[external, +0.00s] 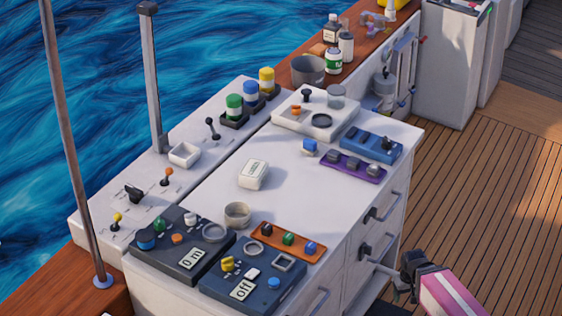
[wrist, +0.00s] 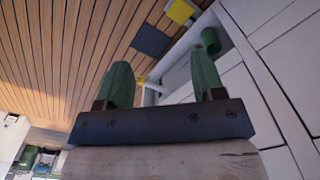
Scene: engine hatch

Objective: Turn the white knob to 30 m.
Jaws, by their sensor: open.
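The white knob (external: 190,219) sits on a dark blue panel (external: 160,259) at the near left of the white cabinet top. The panel's display (external: 190,259) reads "0 m". My gripper shows in the wrist view (wrist: 161,74) with its two green fingers wide apart and nothing between them. In the external view part of my arm (external: 450,292) is at the lower right, beside the cabinet's drawer front and below the top, well away from the knob. The knob and its panel are not recognisable in the wrist view.
The knob has a green knob (external: 159,224), an orange button (external: 177,239) and a round ring (external: 214,232) near it. A second dark panel (external: 238,292) reads "off". A small cup (external: 237,214) and a white box (external: 253,174) stand behind. Drawer handles (external: 375,213) stick out near my arm.

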